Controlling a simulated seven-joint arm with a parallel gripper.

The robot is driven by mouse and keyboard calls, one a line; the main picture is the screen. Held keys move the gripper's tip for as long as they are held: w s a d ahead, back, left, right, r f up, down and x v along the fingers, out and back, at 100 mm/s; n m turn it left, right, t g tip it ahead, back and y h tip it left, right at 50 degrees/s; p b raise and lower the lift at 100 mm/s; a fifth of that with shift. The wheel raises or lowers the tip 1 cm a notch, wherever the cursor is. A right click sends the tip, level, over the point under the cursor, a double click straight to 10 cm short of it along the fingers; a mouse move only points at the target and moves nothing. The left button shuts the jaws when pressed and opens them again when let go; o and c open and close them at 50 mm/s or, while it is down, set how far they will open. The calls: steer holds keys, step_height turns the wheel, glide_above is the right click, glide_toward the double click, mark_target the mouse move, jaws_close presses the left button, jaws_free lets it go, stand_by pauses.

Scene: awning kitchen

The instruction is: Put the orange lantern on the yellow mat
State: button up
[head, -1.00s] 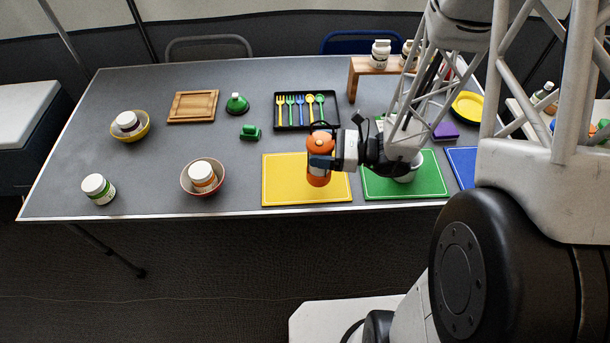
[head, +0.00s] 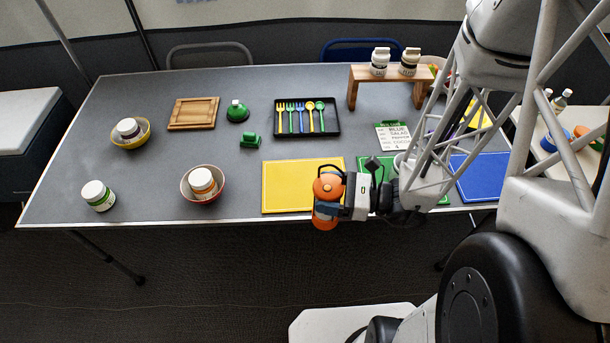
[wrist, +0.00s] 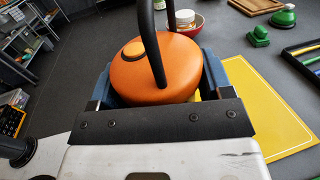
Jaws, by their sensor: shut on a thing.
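The orange lantern (head: 326,187) has a rounded orange top and a dark wire handle. My gripper (head: 328,209) is shut on it and holds it upright near the table's front edge. In the head view the lantern overlaps the front right corner of the yellow mat (head: 285,187). In the wrist view the lantern (wrist: 160,72) sits between the blue-grey fingers (wrist: 158,85), and the yellow mat (wrist: 270,110) shows to its right. The lantern's base is hidden in the wrist view. The mat's visible surface is bare.
A green mat (head: 440,195) and a blue mat (head: 482,178) lie to the right. A red bowl (head: 219,190) with a jar stands left of the yellow mat. A black cutlery tray (head: 327,127) and a green block (head: 250,141) lie behind it.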

steer(key=w+a+f, duration=0.1)
steer(key=w+a, duration=0.3)
steer(key=w, duration=1)
steer(key=shift+f, duration=0.15)
steer(key=shift+w, duration=0.1)
steer(key=shift+w+a+f, duration=0.1)
steer(key=shift+w+f, duration=0.2)
steer(key=shift+f, duration=0.6)
steer(key=shift+w+a+f, duration=0.1)
steer(key=shift+w+f, duration=0.15)
steer(key=shift+f, duration=0.8)
steer(key=o, duration=1.5)
steer(key=shift+o, duration=0.2)
steer(key=shift+d, duration=0.15)
steer(key=v, duration=1.1)
steer(key=shift+d, duration=0.3)
